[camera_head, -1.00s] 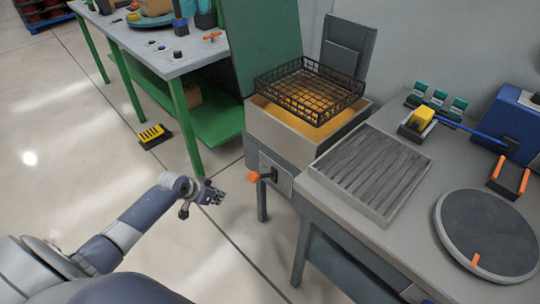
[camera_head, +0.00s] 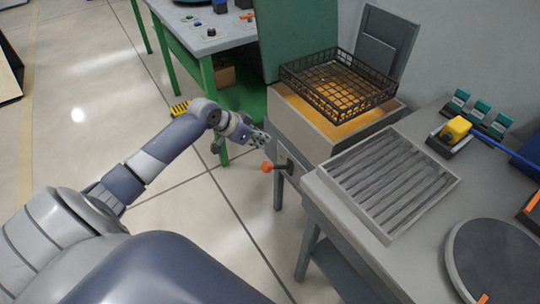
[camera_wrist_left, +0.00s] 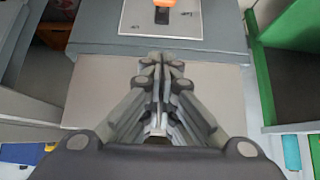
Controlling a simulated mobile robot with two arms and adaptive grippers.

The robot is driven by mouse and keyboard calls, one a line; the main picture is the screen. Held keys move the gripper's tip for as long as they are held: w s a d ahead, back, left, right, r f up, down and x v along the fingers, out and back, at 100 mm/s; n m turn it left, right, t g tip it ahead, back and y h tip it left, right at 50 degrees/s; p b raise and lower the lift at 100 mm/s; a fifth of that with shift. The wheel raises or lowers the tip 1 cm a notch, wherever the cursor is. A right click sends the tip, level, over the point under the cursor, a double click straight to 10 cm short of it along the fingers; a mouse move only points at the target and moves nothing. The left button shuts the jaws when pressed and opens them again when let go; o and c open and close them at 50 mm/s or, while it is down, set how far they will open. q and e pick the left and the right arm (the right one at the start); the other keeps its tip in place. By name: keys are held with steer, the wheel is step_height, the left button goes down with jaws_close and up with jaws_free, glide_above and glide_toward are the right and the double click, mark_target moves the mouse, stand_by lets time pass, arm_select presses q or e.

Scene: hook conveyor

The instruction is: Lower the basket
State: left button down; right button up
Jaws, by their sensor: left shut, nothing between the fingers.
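A black wire basket (camera_head: 338,84) sits raised above the orange-yellow liquid of a grey vat (camera_head: 330,130) in the head view. A lever with an orange knob (camera_head: 267,167) sticks out from the vat's front panel. My left gripper (camera_head: 262,141) is shut and empty, a little above and left of the knob, apart from it. In the left wrist view, my left gripper (camera_wrist_left: 163,62) points at the grey panel, and the orange knob (camera_wrist_left: 164,3) is cut off at the top edge. My right gripper is not in view.
A slatted grey tray (camera_head: 390,180) lies on the grey table right of the vat, near a round dark turntable (camera_head: 500,262). A green-legged workbench (camera_head: 205,42) stands behind. A yellow block (camera_head: 457,129) sits at right. Open floor (camera_head: 150,230) lies at left.

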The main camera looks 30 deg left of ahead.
arm_select(q)
glide_above(270, 164)
steer(key=w, duration=0.2)
step_height(270, 164, down, 6)
steer(key=f, duration=0.1)
steer(key=s+f, duration=0.1)
steer(key=shift+s+f+p, duration=0.15)
steer(key=shift+f+p, duration=0.2)
steer(key=shift+p, duration=0.05)
steer(key=shift+s+a+f, duration=0.1)
steer(key=shift+s+f, duration=0.2)
steer(key=shift+f, duration=0.1)
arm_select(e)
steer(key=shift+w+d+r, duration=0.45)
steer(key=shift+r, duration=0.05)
arm_select(q)
steer(key=shift+f, duration=0.1)
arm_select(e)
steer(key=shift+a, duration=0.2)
